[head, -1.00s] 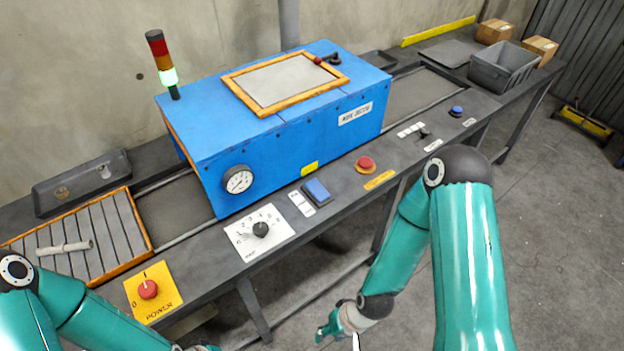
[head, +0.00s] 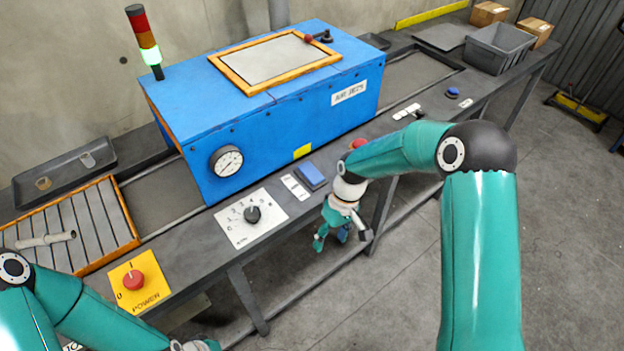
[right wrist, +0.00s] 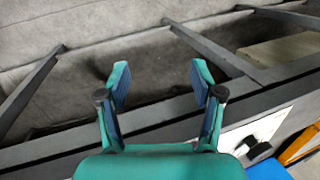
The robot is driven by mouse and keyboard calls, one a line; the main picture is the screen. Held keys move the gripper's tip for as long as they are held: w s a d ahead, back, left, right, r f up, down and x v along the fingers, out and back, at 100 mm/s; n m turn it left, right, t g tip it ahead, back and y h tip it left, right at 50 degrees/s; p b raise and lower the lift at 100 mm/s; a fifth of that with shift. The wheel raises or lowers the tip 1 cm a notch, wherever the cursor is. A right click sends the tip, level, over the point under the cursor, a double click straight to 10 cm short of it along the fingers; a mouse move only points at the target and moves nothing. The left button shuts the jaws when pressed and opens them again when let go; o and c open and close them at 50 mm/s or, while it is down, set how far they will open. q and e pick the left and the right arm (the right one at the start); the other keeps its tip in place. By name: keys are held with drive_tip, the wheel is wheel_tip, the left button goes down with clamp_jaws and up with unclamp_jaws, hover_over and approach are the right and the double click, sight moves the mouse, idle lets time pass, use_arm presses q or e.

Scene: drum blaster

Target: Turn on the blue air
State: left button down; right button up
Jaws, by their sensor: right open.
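The blue machine (head: 260,120) labelled AIR JETS stands on the dark bench. I cannot read the small labels or tell the switch's position. My right gripper (head: 332,240) is open and empty, in front of the bench edge, below the rocker switch and touching nothing visible. Its two fingers (right wrist: 161,78) are spread in the right wrist view. My left gripper (head: 196,346) is cut off at the bottom edge.
A black dial (head: 252,214) on a white plate sits left of the rocker switch. A red button (head: 358,143) is partly behind my right arm. A red POWER knob (head: 133,280) on yellow is at left. The signal tower (head: 152,57) glows green. A grey bin (head: 497,52) stands far right.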

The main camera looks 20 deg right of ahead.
drive_tip(key=w+d+r+t+h+b, duration=0.1)
drive_tip(key=w+d+r+t+b, duration=0.15)
drive_tip(key=w+r+b, duration=0.45)
drive_tip(key=n+t+b, duration=0.1)
drive_tip(key=t+b, duration=0.2)
drive_tip(key=b, duration=0.1)
approach(312, 173)
drive_tip(key=shift+t, duration=0.25)
drive_tip(key=b+x, duration=0.1)
drive_tip(key=x, duration=0.7)
drive_tip(key=shift+f+b, duration=0.3)
drive_tip(key=shift+b, duration=0.1)
use_arm(q)
wheel_tip(312, 173, down, 15)
drive_tip(key=shift+s+r, duration=0.1)
